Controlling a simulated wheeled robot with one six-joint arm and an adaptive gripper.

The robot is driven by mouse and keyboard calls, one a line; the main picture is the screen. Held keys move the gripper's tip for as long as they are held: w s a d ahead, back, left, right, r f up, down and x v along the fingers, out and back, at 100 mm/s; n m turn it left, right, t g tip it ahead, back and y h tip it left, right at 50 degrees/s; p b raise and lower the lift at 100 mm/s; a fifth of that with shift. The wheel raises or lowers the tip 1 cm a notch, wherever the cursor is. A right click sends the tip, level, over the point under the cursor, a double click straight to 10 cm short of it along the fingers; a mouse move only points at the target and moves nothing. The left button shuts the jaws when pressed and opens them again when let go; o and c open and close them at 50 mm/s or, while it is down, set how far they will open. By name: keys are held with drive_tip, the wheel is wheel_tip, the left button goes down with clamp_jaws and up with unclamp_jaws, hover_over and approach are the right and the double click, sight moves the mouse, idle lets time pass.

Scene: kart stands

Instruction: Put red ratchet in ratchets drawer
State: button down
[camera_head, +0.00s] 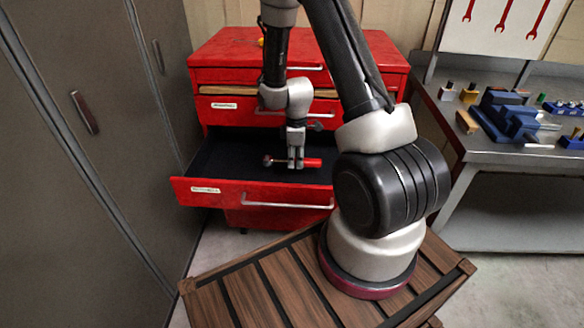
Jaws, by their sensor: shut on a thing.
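The red ratchet (312,162) lies level in my gripper (296,163), its dark head end to the left and its red handle to the right. My gripper points down and is shut on the ratchet. Both are over the open drawer (222,160), which has a black inside and a red front with a white label too small to read. I cannot tell whether the ratchet touches the drawer floor. My arm hides the right part of the drawer.
A grey locker (80,150) stands close on the left. A workbench (455,135) with a blue vise (508,115) and small items is on the right.

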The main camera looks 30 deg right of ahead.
sight(296, 177)
drive_tip(key=shift+f, duration=2.65)
drive_tip(key=shift+f, duration=0.1)
drive_tip(key=c, duration=1.2)
unclamp_jaws()
drive_tip(key=shift+o, duration=0.2)
wheel_tip(296, 177, up, 15)
drive_tip(key=shift+f, duration=0.15)
drive_tip(key=s+a+r+m+t, duration=0.1)
drive_tip(key=s+r+m, duration=0.4)
drive_tip(key=r, duration=0.7)
drive_tip(key=s+a+r+m+t, duration=0.1)
drive_tip(key=s+r+m+t, duration=0.1)
drive_tip(key=s+r, duration=0.7)
drive_tip(key=s+a+r+m+t, duration=0.1)
drive_tip(key=s+r+m, duration=0.3)
drive_tip(key=s+r, duration=0.3)
drive_tip(key=shift+s, duration=1.2)
